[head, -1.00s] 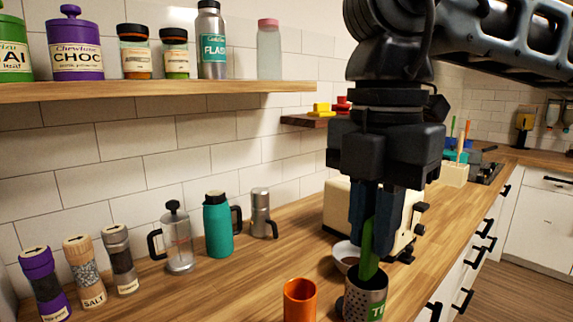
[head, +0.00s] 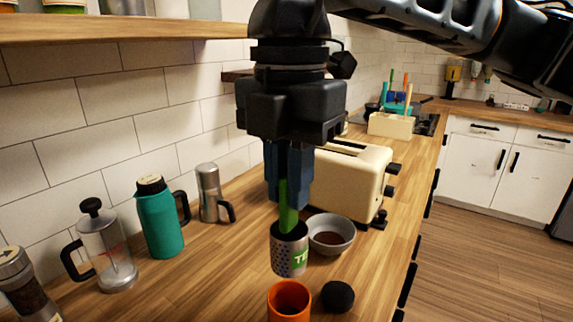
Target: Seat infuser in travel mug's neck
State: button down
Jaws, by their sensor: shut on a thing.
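The infuser (head: 289,254) is a grey perforated metal cylinder with a green label and a green handle strip (head: 287,205) rising from it. My gripper (head: 288,200) points down and is shut on the green handle; the infuser hangs upright below. The travel mug (head: 289,301) is orange and open at the top, at the bottom edge of the head view, its lower part cut off. The infuser's base shows just above the mug's rim in the picture, apart from it. How far behind or over the opening it is, I cannot tell.
A black round lid (head: 338,296) lies right of the mug. A grey bowl (head: 331,234) with dark contents and a cream toaster (head: 350,180) stand behind. A teal flask (head: 160,218), a French press (head: 105,248) and a steel pot (head: 210,193) stand left.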

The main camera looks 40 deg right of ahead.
aim_at(289, 275)
jog(key=shift+f+b, duration=2.85)
jog(key=shift+f, duration=4.2)
jog(key=c, duration=1)
grip_release()
jog(key=shift+f+b, duration=0.15)
jog(key=shift+b, duration=0.3)
jog(key=shift+r, duration=0.2)
